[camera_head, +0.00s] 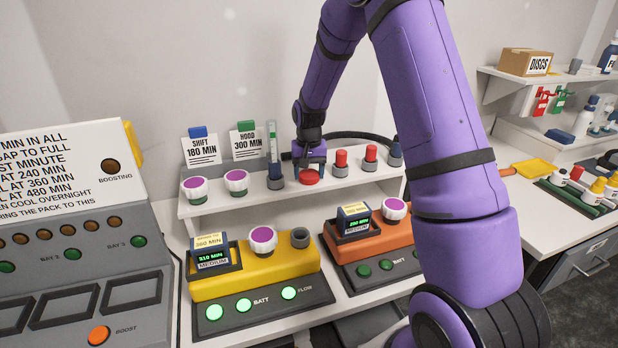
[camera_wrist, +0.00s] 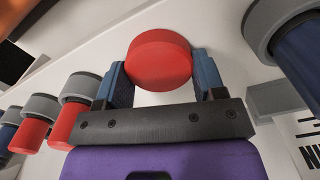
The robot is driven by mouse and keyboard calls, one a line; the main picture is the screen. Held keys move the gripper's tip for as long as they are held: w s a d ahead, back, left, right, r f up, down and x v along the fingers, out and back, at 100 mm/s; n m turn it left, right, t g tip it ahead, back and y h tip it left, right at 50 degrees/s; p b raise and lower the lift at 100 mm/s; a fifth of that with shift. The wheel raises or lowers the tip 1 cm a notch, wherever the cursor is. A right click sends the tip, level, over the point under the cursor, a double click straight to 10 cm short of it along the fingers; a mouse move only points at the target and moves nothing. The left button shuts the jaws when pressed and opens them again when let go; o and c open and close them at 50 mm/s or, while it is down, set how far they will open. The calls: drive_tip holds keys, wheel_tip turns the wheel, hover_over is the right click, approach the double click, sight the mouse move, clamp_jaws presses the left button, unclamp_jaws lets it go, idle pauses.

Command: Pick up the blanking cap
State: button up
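The blanking cap looks to be the round red disc (camera_head: 309,177) on the white shelf, in the middle of the head view. In the wrist view the red cap (camera_wrist: 159,58) sits between the blue fingertips of my gripper (camera_wrist: 160,75). One finger is on each side, at or very near its rim. In the head view my gripper (camera_head: 309,158) points down right at the cap, and its fingers are partly hidden. I cannot tell whether the fingers press on the cap or leave a thin gap.
On the shelf (camera_head: 225,203), a grey-based tube (camera_head: 274,170) stands left of the cap and red-topped plugs (camera_head: 341,163) stand to the right. White-and-purple knobs (camera_head: 236,181) are further left. A yellow pump (camera_head: 255,272) and an orange pump (camera_head: 370,240) stand below, in front.

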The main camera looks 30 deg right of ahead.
drive_tip(key=shift+c, duration=1.2)
drive_tip(key=shift+r, duration=0.1)
